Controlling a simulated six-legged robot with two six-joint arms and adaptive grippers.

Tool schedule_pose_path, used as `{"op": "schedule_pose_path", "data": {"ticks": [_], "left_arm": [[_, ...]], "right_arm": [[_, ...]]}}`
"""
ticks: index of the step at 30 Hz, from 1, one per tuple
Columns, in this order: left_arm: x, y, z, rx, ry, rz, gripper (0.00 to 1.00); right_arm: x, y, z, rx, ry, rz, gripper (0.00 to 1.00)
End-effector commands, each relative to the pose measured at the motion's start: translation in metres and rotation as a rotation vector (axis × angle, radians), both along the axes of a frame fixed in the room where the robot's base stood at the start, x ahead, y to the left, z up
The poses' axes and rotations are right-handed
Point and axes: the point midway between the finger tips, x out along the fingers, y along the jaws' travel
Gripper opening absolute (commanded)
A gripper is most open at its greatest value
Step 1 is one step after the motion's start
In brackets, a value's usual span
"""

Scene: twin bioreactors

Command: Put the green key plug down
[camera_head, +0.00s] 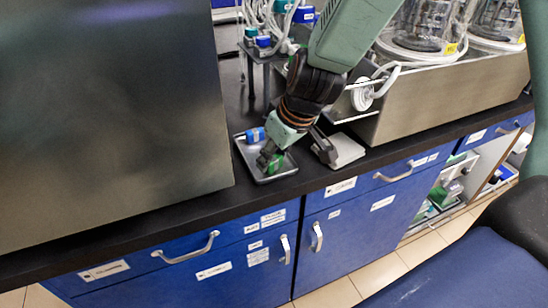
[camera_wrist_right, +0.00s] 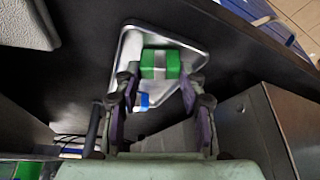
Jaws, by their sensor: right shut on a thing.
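The green key plug (camera_head: 275,165) is at the tips of my right gripper (camera_head: 268,158), over the small metal tray (camera_head: 291,166). In the right wrist view the plug (camera_wrist_right: 147,64) is a green block with a pale grey band. It sits between the two fingertips of my right gripper (camera_wrist_right: 160,76), which is shut on it. The tray rim (camera_wrist_right: 128,45) surrounds it in that view. I cannot tell whether the plug touches the tray floor. My left gripper is not in view.
A blue plug (camera_head: 256,135) lies in the tray's far part. A pale flat block (camera_head: 347,151) sits to the tray's right. A large metal box (camera_head: 110,110) stands at left, and a steel bioreactor base (camera_head: 430,95) at right. The black counter edge (camera_head: 200,208) is close in front.

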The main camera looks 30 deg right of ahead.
Motion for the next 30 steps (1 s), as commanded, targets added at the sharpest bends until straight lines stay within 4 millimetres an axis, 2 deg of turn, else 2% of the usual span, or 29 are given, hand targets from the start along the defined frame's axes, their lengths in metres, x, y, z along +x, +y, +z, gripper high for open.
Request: {"op": "schedule_pose_path", "data": {"ticks": [9, 10, 17, 26, 30], "left_arm": [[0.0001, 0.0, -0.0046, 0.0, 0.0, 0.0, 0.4], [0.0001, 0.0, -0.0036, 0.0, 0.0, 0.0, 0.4], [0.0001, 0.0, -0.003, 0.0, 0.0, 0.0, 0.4], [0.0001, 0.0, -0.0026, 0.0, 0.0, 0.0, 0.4], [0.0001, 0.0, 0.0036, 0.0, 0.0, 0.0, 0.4]], "right_arm": [[0.0, 0.0, -0.004, 0.0, 0.0, -0.001, 0.12], [-0.0001, 0.0001, -0.003, 0.0, 0.0, -0.001, 0.43], [0.0, 0.0001, -0.0025, 0.0, 0.0, -0.001, 0.62], [0.0, 0.0001, -0.0021, 0.0, 0.0, -0.001, 0.63], [-0.0001, 0.0001, 0.0036, 0.0, 0.0, 0.0, 0.63]]}}
